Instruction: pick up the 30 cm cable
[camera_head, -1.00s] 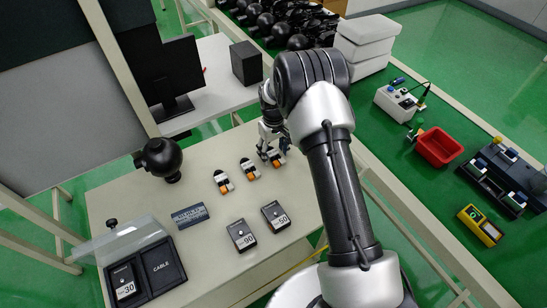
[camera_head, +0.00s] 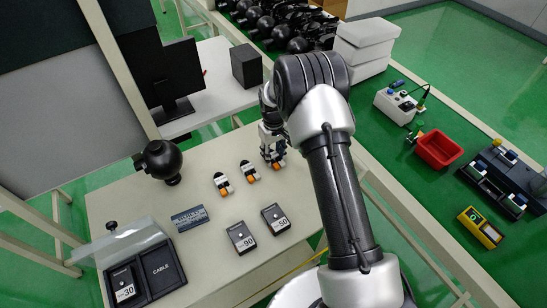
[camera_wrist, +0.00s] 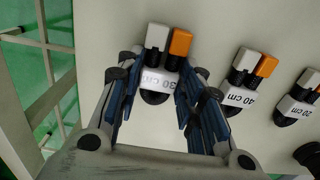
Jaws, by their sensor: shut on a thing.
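The 30 cm cable (camera_wrist: 157,38) is a small white-labelled piece with a black rounded end and white and orange plugs. In the head view it shows at the right end of the row (camera_head: 277,163), partly hidden by my gripper (camera_head: 273,153). In the wrist view the blue fingers of my gripper (camera_wrist: 157,82) are on both sides of its body, shut on it. Its plugs stick out beyond the fingers. I cannot tell whether it is clear of the table.
The 40 cm cable (camera_wrist: 239,95) and 20 cm cable (camera_wrist: 295,103) stand beside it on the table (camera_head: 210,265). Black boxes marked 50 (camera_head: 276,218) and 90 (camera_head: 241,238), a lidded case (camera_head: 165,272), and a black sphere (camera_head: 160,160) are also there.

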